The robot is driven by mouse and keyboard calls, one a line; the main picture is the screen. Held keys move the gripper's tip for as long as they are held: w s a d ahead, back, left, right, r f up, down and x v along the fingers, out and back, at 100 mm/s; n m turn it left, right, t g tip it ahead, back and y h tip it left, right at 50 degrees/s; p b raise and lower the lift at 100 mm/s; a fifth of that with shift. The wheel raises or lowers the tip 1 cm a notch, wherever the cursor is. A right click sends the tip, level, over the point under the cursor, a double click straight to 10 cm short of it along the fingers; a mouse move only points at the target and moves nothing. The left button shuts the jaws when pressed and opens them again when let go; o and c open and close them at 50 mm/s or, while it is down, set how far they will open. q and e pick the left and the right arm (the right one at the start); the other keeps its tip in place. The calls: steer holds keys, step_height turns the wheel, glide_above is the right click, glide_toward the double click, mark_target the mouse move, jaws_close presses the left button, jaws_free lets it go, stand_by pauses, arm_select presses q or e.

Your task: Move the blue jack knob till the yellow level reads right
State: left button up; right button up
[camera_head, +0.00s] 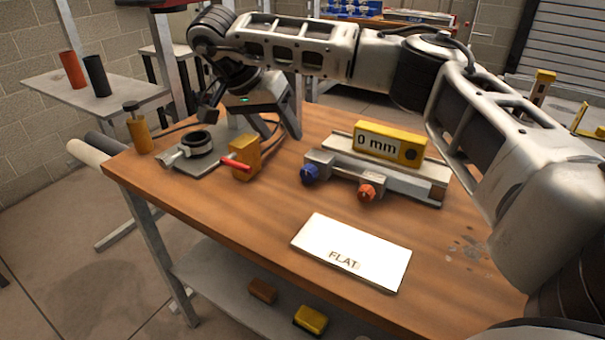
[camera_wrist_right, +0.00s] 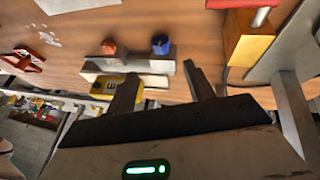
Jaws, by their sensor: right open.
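The yellow level (camera_head: 390,145) stands on the back of a grey metal jack (camera_head: 395,182) and its face reads "0 mm". The blue jack knob (camera_head: 309,174) is at the jack's left front end. In the right wrist view the blue knob (camera_wrist_right: 160,45) lies just beyond the fingers, and the yellow level (camera_wrist_right: 104,88) is partly behind one finger. My right gripper (camera_head: 281,136) reaches over the back of the table, left of the level and behind the blue knob. It is open, empty and apart from the knob. My left gripper is not in view.
An orange-red knob (camera_head: 367,192) sits right of the blue one. A white card marked "FLAT" (camera_head: 352,252) lies in front. A yellow block with a red handle (camera_head: 245,160) and a black ring fixture (camera_head: 198,147) stand to the left. The front left tabletop is clear.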

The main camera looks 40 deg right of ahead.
mark_target(306, 173)
steer(key=x, duration=1.3)
steer(key=shift+b, duration=0.4)
steer(key=c, duration=1)
